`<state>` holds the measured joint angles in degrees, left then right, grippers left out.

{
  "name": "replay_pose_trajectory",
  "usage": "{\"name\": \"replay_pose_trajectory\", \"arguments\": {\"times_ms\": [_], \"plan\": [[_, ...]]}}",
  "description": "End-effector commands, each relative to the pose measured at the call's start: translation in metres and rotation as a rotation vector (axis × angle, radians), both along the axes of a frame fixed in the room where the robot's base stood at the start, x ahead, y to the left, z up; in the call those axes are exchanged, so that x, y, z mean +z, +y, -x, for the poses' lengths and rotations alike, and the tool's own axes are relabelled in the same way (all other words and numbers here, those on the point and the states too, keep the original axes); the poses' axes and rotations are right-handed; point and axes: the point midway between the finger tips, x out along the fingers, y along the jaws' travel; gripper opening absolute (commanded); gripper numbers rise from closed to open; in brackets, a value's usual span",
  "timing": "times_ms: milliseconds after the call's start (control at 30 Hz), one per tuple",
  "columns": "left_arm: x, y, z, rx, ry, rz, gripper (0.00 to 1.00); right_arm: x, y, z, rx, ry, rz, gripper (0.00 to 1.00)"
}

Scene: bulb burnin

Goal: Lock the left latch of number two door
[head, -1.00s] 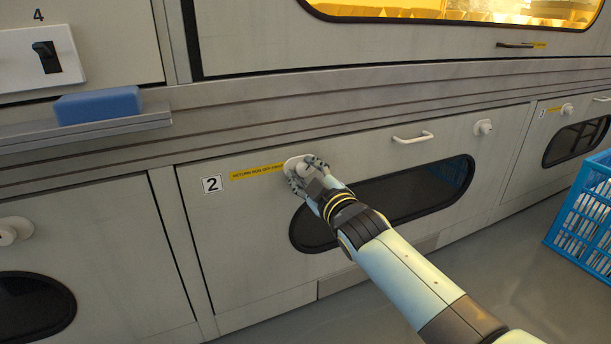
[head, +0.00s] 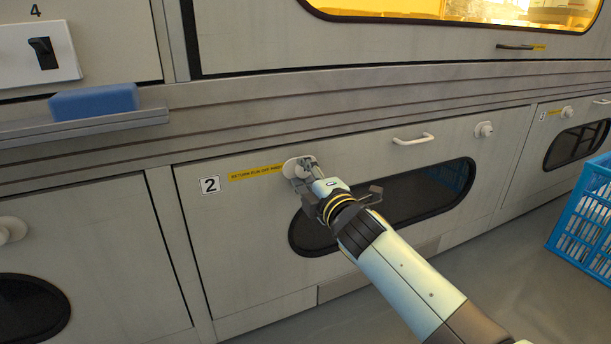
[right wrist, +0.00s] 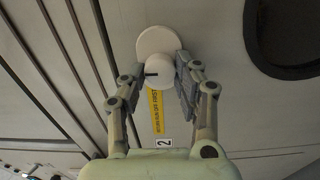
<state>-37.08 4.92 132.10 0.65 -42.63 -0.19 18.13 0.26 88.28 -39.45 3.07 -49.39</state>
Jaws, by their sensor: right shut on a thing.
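Number two door (head: 240,240) is closed, a pale grey panel with a "2" label (head: 210,184) and a dark oval window (head: 425,190). Its left latch (head: 289,168) is a white round knob on a round base, partly hidden by my right gripper (head: 304,172) in the head view. In the right wrist view, the latch knob (right wrist: 160,72) shows a dark mark and sits between the fingers of my right gripper (right wrist: 160,82), which is shut on it. The right latch (head: 484,129) is a white knob at the door's other end. My left gripper is not in view.
A white handle (head: 413,139) is on the door between the latches. A blue block (head: 93,102) lies on a ledge at left, below a black switch (head: 45,53). A blue crate (head: 585,225) stands on the floor at right; the floor before the door is clear.

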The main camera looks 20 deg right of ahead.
Motion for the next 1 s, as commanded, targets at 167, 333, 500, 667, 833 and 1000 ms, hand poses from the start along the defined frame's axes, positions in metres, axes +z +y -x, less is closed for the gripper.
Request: {"name": "replay_pose_trajectory", "arguments": {"times_ms": [167, 333, 500, 667, 833, 1000], "plan": [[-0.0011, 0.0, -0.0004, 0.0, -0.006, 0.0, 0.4, -0.0019, 0.0002, 0.0005, 0.0, 0.002, 0.026, 0.0], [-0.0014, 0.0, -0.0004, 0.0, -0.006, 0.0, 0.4, -0.0018, 0.0001, 0.0005, 0.0, 0.002, 0.033, 0.0], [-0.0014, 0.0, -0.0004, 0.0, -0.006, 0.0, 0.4, -0.0018, 0.0001, 0.0005, 0.0, 0.002, 0.034, 0.0], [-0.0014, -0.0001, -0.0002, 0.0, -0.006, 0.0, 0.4, -0.0018, 0.0001, 0.0005, 0.0, 0.002, 0.034, 0.41], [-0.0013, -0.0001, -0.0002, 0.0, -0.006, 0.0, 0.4, -0.0011, 0.0001, 0.0003, 0.0, 0.001, 0.032, 0.54], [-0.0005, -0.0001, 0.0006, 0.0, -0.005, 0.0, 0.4, -0.0007, 0.0001, 0.0004, 0.0, 0.0, 0.032, 0.54]]}}
